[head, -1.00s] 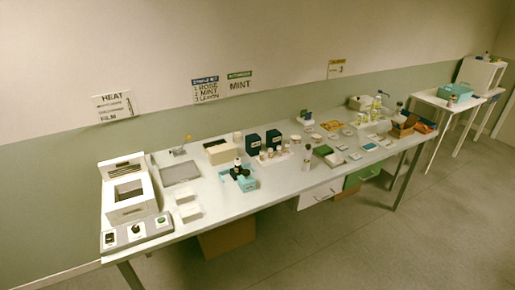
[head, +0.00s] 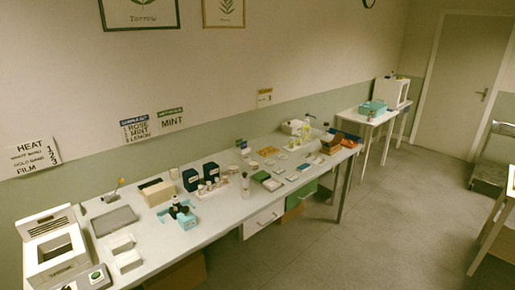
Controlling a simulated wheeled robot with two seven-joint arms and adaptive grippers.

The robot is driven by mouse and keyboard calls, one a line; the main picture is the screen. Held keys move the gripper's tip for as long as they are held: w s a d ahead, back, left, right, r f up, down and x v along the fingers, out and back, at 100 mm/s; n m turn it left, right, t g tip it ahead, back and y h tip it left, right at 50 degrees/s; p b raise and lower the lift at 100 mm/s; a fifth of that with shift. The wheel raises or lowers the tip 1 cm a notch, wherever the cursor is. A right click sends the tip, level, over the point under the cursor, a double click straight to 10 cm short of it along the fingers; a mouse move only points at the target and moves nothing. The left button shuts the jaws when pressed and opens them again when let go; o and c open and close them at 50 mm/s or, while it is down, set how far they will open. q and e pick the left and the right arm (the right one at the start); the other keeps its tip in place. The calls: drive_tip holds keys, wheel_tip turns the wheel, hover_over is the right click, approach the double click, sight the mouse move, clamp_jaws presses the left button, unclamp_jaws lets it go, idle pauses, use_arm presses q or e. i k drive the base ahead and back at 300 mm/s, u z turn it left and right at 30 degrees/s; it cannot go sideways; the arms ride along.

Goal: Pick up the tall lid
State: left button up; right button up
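I cannot single out the tall lid; the items on the long white table (head: 215,218) are too small to tell. A white rack (head: 212,189) with several small bottles stands near the table's middle. A slim dark-topped item (head: 245,184) stands upright to its right. A light blue holder (head: 187,221) with dark objects in it is in front of the rack, to the left. Neither of my grippers is in view.
A white machine (head: 52,246) fills the table's left end. Two dark blue boxes (head: 191,179) stand behind the rack. A side table (head: 368,119) with a teal tray (head: 373,108) stands beyond the far end. Open floor (head: 370,230) lies at right.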

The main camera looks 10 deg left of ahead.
sight(191, 179)
drive_tip(key=z, duration=0.75)
drive_tip(key=i, duration=1.55)
drive_tip(key=z, duration=0.25)
drive_tip(key=i, duration=1.35)
drive_tip(key=u, duration=1.45)
drive_tip(key=i, duration=1)
drive_tip(key=u, duration=0.95)
